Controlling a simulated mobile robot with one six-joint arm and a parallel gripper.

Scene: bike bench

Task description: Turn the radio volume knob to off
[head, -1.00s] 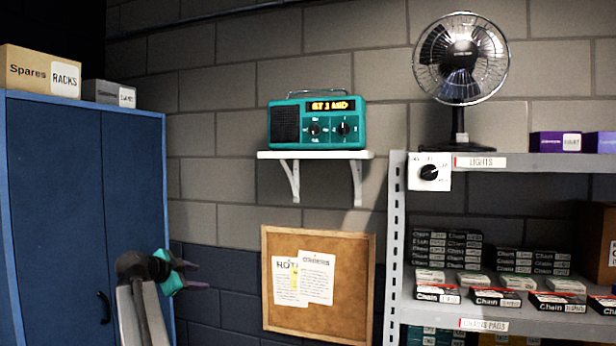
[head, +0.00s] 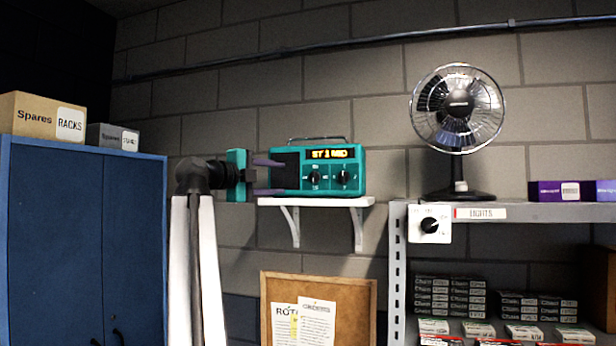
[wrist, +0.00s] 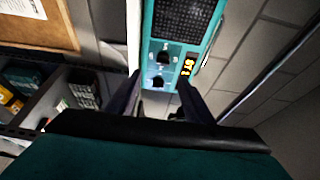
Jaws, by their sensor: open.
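The teal radio (head: 325,168) stands on a small white wall shelf (head: 330,202). Its front has a dark speaker grille at left, a lit orange display, and two dark knobs, a left knob (head: 313,178) and a right knob (head: 344,177). My gripper (head: 278,176) is open and empty, at the radio's left end in front of the grille. The wrist view shows the radio (wrist: 175,45) turned on its side, with both knobs (wrist: 163,57) (wrist: 158,81) beyond the fingers (wrist: 158,92). The knob labels are too small to read.
A fan (head: 458,110) stands on the metal shelving at right. A separate dial (head: 430,225) labelled for lights is on the shelving's edge. A corkboard (head: 340,290) hangs below the radio shelf. A blue cabinet (head: 80,240) with boxes is at left.

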